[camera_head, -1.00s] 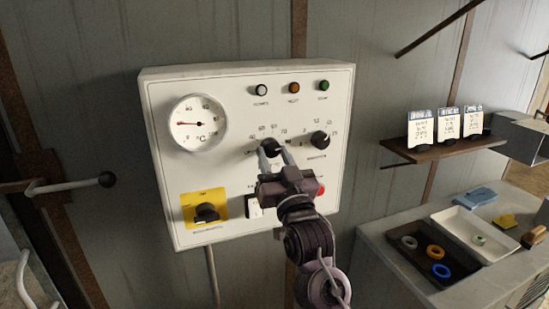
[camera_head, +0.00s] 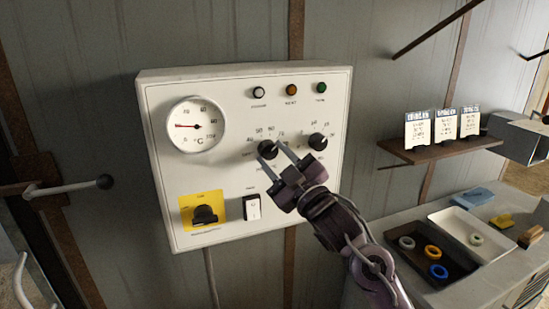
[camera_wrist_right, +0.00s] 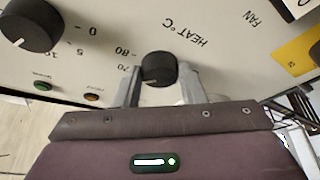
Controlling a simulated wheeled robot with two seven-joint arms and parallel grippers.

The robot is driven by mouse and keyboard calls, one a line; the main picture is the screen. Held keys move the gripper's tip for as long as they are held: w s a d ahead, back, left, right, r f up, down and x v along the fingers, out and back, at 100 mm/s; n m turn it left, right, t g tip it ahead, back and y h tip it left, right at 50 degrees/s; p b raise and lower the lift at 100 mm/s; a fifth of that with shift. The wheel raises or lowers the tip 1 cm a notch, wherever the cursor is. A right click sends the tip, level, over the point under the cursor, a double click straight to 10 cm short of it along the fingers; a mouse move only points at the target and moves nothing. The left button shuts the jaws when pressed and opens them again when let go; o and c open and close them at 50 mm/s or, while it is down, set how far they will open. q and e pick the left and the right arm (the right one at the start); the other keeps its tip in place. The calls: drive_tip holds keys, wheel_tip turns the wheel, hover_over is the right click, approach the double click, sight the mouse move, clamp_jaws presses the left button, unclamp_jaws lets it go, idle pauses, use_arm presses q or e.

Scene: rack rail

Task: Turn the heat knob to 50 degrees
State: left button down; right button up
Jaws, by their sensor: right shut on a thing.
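The heat knob (camera_head: 268,150) is a black round knob in the middle of the white control panel, with a numbered scale arching above it. My right gripper (camera_head: 271,153) reaches it from the lower right and is shut on it, one finger on each side. In the right wrist view the knob (camera_wrist_right: 158,67) sits between the two grey fingers, beside the words HEAT °C. A pale mark shows at its lower edge there, but I cannot tell which number it points to. My left gripper is not in view.
The panel (camera_head: 160,95) also carries a dial thermometer (camera_head: 196,125), a second black knob (camera_head: 318,142), a white rocker switch (camera_head: 252,207) and a black switch on a yellow plate (camera_head: 204,214). Trays with rings stand on a counter at right. A lever (camera_head: 70,186) projects at left.

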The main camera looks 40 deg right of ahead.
drive_tip(key=n+y, duration=0.1)
drive_tip(key=n, duration=0.1)
drive_tip(key=n+g+y, duration=0.1)
drive_tip(key=n, duration=0.2)
drive_tip(key=n+g+p, duration=0.1)
drive_tip(key=n, duration=0.1)
drive_tip(key=shift+d+r+n+y, duration=0.2)
drive_tip(key=shift+r+n+y, duration=0.1)
drive_tip(key=shift+n+y, duration=0.1)
drive_tip(key=n, duration=0.2)
drive_tip(key=n+g, duration=0.1)
drive_tip(key=n, duration=0.1)
drive_tip(key=n+g, duration=0.1)
drive_tip(key=shift+r+n, duration=0.25)
drive_tip(key=shift+n, duration=0.15)
drive_tip(key=shift+g, duration=0.3)
drive_tip(key=o, duration=1)
drive_tip(key=shift+s, duration=0.1)
drive_tip(key=shift+s+d, duration=0.1)
drive_tip(key=shift+s, duration=0.45)
drive_tip(key=shift+s+d+r+b, duration=0.15)
drive_tip(key=shift+s+b, duration=0.15)
drive_tip(key=shift+s, duration=0.8)
drive_tip(key=shift+s+d+b, duration=0.2)
drive_tip(key=shift+s+b, duration=0.1)
drive_tip(key=shift+s, duration=0.75)
drive_tip(key=shift+s+d+r+b, duration=0.15)
drive_tip(key=shift+s+b, duration=0.15)
drive_tip(key=shift+s, duration=0.8)
drive_tip(key=shift+f, duration=0.1)
